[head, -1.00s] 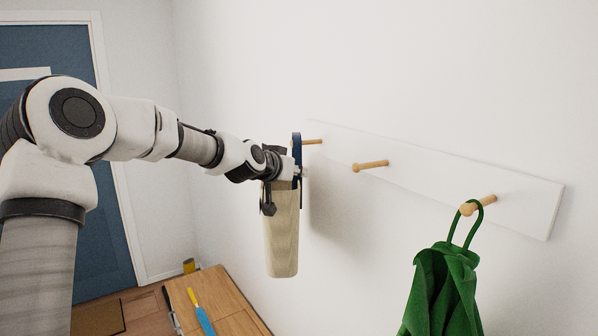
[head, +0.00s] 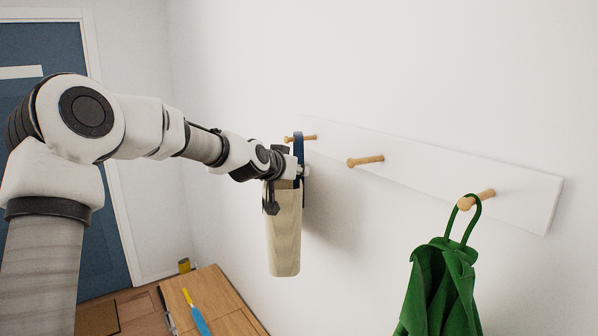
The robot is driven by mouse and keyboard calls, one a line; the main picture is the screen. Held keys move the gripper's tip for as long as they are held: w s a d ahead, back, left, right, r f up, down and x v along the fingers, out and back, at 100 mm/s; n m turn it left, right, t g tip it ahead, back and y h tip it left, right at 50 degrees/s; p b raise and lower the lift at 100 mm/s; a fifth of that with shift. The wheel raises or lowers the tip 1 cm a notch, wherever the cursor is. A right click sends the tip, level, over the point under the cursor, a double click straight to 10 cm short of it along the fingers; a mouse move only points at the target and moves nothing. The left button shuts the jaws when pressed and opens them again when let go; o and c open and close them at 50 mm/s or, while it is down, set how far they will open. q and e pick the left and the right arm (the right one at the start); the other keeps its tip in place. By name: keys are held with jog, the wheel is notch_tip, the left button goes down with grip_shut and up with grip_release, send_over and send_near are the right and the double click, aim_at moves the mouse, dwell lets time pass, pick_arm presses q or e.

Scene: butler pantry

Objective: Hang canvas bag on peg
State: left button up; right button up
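The canvas bag (head: 284,235) is a narrow beige shape with a dark blue strap (head: 299,150) standing up above it. It hangs upright by the wall, below the leftmost wooden peg (head: 308,137). The strap crosses that peg in the picture, and the peg's round tip shows to the left of the strap. I cannot tell whether the loop bears on the peg. My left gripper (head: 285,178) is at the bag's top and appears shut on it; its fingertips are partly hidden. My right gripper is not in view.
A wooden cabinet (head: 225,310) with a blue and yellow tool (head: 196,312) stands below. A blue door is at left.

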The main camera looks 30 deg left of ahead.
pick_arm(q)
jog(key=o, duration=0.4)
jog(key=shift+s+a, duration=0.1)
jog(key=shift+s+r, duration=0.1)
jog(key=v, duration=0.8)
